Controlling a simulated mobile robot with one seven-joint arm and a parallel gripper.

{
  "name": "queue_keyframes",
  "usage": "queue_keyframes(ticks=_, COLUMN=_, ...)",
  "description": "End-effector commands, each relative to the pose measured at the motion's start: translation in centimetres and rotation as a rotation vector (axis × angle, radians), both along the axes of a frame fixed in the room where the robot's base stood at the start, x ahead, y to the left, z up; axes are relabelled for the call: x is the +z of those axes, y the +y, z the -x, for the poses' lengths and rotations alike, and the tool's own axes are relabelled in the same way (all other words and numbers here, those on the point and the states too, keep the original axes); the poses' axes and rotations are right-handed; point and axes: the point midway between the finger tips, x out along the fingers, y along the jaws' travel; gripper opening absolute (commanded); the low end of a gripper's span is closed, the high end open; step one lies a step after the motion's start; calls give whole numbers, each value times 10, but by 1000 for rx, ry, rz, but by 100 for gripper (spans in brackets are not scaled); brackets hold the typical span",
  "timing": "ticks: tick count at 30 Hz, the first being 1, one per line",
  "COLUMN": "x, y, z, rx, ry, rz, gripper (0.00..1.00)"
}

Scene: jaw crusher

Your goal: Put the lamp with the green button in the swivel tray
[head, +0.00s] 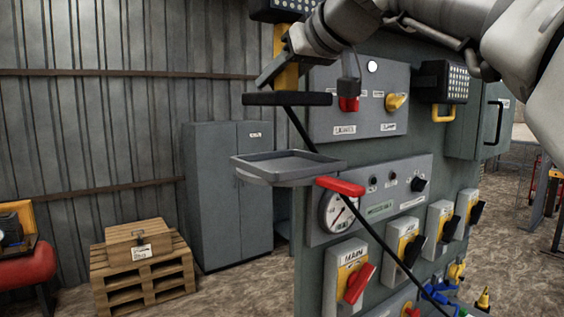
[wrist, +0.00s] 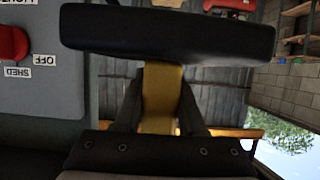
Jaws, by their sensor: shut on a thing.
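My gripper (head: 287,72) is shut on the yellow handle (wrist: 160,98) of a lamp, seen between my fingers in the wrist view. In the head view this lamp has a dark head with white dots (head: 283,8) at the top and a black bar (head: 287,99) below the handle. No green button can be made out on it. The grey swivel tray (head: 288,167) is below the held lamp, empty, with a visible gap between them. A second dark lamp (head: 443,82) with a yellow handle is at the panel's upper right; its button colour is not visible.
The control panel (head: 375,195) stands right of the tray, with several knobs, a gauge (head: 338,212) and a red handle (head: 340,186) near the tray's edge. A black cable-like line crosses the panel diagonally. A grey cabinet (head: 230,190) and wooden pallets (head: 145,270) stand left.

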Motion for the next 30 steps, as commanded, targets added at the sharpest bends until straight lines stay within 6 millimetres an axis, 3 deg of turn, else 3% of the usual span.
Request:
queue_keyframes(ticks=12, x=-47, y=0, z=1, rx=1, ry=-3, rz=-4, gripper=0)
queue_keyframes(ticks=20, x=-62, y=0, z=1, rx=1, ry=-3, rz=-4, gripper=0)
queue_keyframes(ticks=30, x=-96, y=0, z=1, rx=0, ry=-4, rz=-4, gripper=0)
